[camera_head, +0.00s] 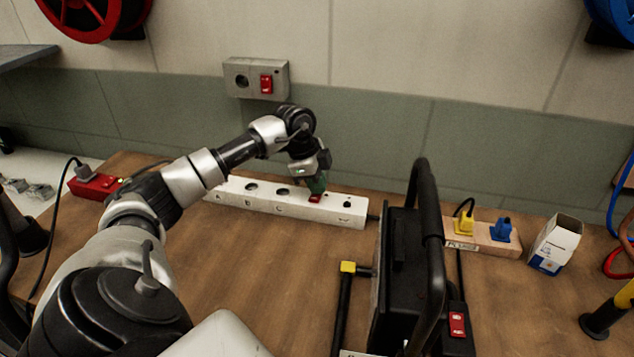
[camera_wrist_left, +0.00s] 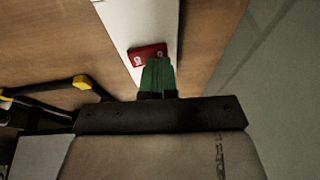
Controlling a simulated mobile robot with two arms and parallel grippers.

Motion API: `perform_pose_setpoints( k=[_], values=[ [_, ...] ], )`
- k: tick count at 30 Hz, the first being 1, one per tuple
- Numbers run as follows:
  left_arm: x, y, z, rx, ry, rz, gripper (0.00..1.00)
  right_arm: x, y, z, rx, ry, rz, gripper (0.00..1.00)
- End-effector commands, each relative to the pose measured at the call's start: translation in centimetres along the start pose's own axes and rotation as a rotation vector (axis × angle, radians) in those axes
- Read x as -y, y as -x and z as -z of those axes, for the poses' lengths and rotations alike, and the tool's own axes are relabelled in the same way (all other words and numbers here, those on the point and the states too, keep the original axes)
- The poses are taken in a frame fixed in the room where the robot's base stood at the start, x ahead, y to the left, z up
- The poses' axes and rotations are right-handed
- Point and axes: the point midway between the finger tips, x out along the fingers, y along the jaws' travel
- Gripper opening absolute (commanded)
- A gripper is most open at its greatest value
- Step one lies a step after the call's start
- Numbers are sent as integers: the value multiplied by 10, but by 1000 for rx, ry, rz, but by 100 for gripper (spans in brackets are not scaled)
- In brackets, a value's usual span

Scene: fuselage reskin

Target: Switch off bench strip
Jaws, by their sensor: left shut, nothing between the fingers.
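The white bench strip (camera_head: 270,203) lies along the back of the wooden bench, with several round sockets and a red rocker switch (camera_head: 314,198) on its top. My left gripper (camera_head: 317,188) is shut and empty, its green fingertips pointing down right at the red switch. In the left wrist view the fingertips (camera_wrist_left: 157,72) are at the near edge of the red switch (camera_wrist_left: 148,54), which carries white marks. I cannot tell whether they touch it or how the rocker is tilted. My right gripper is not in view.
A wall box (camera_head: 256,79) with a red switch is above the strip. A red strip (camera_head: 95,185) lies at left. A black device with a tall handle (camera_head: 425,250) stands at front right. A wooden block with yellow and blue plugs (camera_head: 482,236) and a white carton (camera_head: 556,243) are at right.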

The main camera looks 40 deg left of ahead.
Motion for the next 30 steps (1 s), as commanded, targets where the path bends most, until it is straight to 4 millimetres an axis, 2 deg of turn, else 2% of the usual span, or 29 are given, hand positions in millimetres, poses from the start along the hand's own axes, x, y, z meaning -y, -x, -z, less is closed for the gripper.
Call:
perform_pose_setpoints(
  k=[13, 23, 26, 30],
  values=[
    [-16, 2, 0, 3, 0, -7, 0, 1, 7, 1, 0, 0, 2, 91],
    [-16, 3, 1, 1, 1, -4, 0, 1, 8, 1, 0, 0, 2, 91],
    [-15, 8, -1, 2, 1, -3, 0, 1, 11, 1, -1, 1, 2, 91],
    [-8, 28, -7, 2, 4, -2, 0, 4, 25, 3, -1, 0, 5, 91]
  ],
)
